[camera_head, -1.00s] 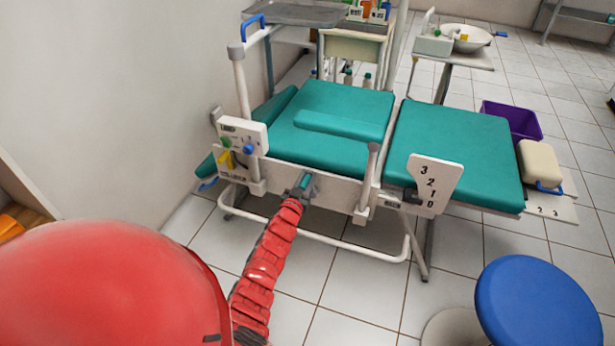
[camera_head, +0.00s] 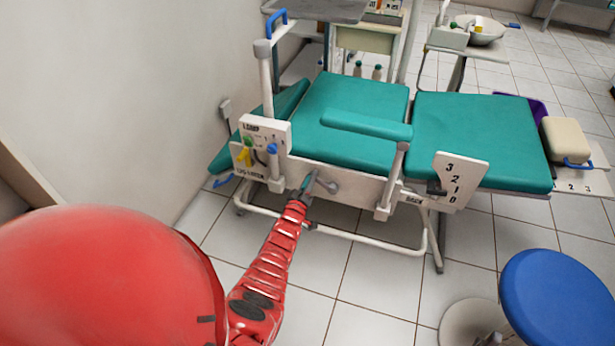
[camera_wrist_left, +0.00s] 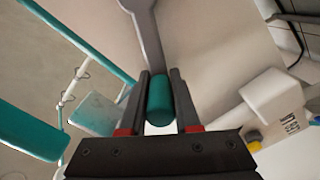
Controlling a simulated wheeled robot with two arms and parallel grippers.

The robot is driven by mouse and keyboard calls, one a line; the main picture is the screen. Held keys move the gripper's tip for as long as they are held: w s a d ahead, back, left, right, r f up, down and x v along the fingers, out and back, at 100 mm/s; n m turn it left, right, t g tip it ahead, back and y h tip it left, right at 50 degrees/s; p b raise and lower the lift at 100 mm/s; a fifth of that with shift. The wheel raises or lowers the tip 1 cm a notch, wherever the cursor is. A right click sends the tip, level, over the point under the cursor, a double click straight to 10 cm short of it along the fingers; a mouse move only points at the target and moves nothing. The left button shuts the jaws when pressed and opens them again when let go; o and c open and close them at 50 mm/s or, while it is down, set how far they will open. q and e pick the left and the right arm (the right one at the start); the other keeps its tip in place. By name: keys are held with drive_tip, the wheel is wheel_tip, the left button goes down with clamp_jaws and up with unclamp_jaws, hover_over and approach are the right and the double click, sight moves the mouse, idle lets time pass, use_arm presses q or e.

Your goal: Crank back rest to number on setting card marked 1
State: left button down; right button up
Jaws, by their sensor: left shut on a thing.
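The crank (camera_head: 327,185) is a grey arm on the white side rail of the teal dental chair, with a teal handle (camera_wrist_left: 160,100). My left gripper (camera_head: 302,196) is shut on the handle, which sits between its two fingers in the left wrist view. A white number plate (camera_head: 472,186) reads 3, 2, 1, 0 from top to bottom, beside a "BACK" label. A dark pointer (camera_head: 436,188) is at its left edge, around 1. The teal pad (camera_head: 485,135) beside the plate lies nearly flat. My right gripper is not seen.
A white panel (camera_head: 264,140) with coloured knobs stands left of the crank. A white post (camera_head: 396,176) rises to its right. A lower rail (camera_head: 350,240) runs beneath. A blue stool (camera_head: 558,300) stands at front right; tiled floor lies free between.

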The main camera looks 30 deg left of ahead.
use_arm(q)
drive_tip(key=shift+s+a+f+n+b, duration=0.2)
drive_tip(key=shift+a+f+n+b, duration=0.35)
drive_tip(key=shift+f+n, duration=0.4)
drive_tip(key=f+n+b, duration=0.2)
drive_tip(key=f+n, duration=0.1)
drive_tip(key=n, duration=0.1)
drive_tip(key=d+f+n+b, duration=0.1)
drive_tip(key=f+n+b, duration=0.4)
drive_tip(key=f+n, duration=0.1)
drive_tip(key=n, duration=0.1)
drive_tip(key=shift+w+d+n, duration=0.1)
drive_tip(key=shift+d+n, duration=0.1)
drive_tip(key=shift+n, duration=0.15)
drive_tip(key=shift+w+d+f+b, duration=0.1)
drive_tip(key=shift+d+f+b, duration=0.25)
drive_tip(key=shift+b, duration=0.1)
drive_tip(key=shift+w+d, duration=0.1)
drive_tip(key=shift+d, duration=0.2)
drive_tip(key=c, duration=0.6)
unclamp_jaws()
drive_tip(key=shift+c, duration=0.2)
drive_tip(key=shift+r, duration=0.1)
